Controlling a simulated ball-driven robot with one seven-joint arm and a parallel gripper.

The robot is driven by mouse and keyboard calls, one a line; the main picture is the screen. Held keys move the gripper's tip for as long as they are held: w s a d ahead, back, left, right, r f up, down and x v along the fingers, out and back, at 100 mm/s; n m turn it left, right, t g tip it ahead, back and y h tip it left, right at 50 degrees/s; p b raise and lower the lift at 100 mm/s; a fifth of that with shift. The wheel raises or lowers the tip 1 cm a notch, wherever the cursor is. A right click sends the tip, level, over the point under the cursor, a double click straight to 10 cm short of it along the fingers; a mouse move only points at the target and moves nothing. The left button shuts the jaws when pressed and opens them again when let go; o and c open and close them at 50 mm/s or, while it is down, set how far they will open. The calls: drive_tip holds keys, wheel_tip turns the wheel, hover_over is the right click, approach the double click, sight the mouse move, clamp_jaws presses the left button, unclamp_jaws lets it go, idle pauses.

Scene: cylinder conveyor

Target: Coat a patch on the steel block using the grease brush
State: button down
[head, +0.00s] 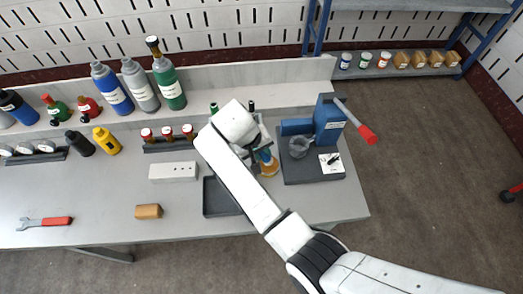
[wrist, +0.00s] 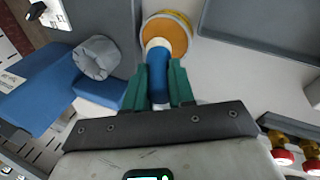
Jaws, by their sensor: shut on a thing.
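My gripper (wrist: 158,78) is shut on the blue handle of the grease brush (wrist: 157,72), between its two green fingers. A pale collar shows at the far end of the handle, over a round amber pot (wrist: 178,38) with a yellowish rim. The brush tip is hidden, and I cannot tell whether it touches the amber surface. In the head view the amber pot (head: 269,168) stands on the bench just below my gripper (head: 263,152), left of the blue press. I cannot surely pick out the steel block.
The blue press (head: 328,118) with a red-ended lever stands on a dark base at right. A dark tray (head: 218,198) lies partly under my arm. Bottles (head: 168,85) line the back.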

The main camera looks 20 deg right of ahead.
drive_tip(key=shift+f, duration=0.7)
idle(1.9)
drive_tip(key=shift+r, duration=0.1)
wheel_tip(320, 180, up, 5)
drive_tip(key=p, duration=0.4)
drive_tip(key=shift+p, duration=0.3)
drive_tip(key=shift+r+p, duration=0.45)
drive_tip(key=shift+r, duration=0.5)
